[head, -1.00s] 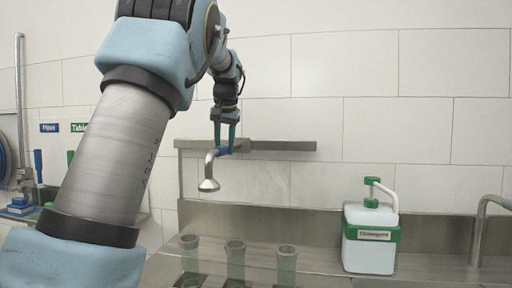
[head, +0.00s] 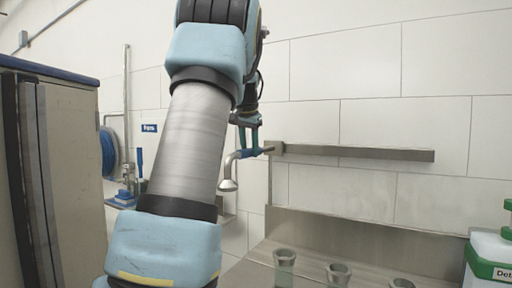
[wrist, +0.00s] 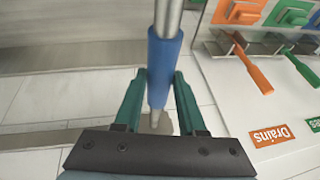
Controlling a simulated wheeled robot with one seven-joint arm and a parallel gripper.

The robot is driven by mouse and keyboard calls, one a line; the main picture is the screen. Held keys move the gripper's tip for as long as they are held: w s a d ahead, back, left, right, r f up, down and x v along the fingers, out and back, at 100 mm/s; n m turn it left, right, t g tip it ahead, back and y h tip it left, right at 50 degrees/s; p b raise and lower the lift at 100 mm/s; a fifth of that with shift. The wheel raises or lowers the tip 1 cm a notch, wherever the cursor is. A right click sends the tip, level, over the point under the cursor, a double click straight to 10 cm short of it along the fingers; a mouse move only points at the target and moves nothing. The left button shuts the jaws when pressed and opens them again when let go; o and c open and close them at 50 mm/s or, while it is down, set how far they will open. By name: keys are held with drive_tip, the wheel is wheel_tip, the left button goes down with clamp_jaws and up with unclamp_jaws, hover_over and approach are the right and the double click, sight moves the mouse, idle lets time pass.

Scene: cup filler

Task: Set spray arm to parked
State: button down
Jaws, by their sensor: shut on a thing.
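The spray arm is a bent metal pipe with a bell-shaped nozzle (head: 228,185) hanging down in the head view. It is at the left end of the wall rail (head: 370,154). Its blue sleeve (wrist: 164,65) shows up close in the wrist view. My gripper (head: 249,148) is shut on the sleeve, with one green finger on each side in the wrist view (wrist: 160,80). My arm crosses the head view in front and hides part of the wall. The far end of the pipe runs out of the wrist view at the top.
Several clear cups (head: 285,270) stand on the steel bench below the rail. A white and green detergent container (head: 492,258) is at the right edge. A cabinet (head: 70,150) stands at left. Orange and green tools (wrist: 255,70) hang on a board at right.

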drive_tip(key=shift+w+a+r, duration=0.1)
drive_tip(key=shift+w+a, duration=0.05)
drive_tip(key=shift+a, duration=0.1)
drive_tip(key=c, duration=0.5)
unclamp_jaws()
drive_tip(key=b+v, duration=0.1)
drive_tip(key=v, duration=0.9)
drive_tip(key=shift+r+b, duration=0.25)
drive_tip(key=shift+b, duration=0.15)
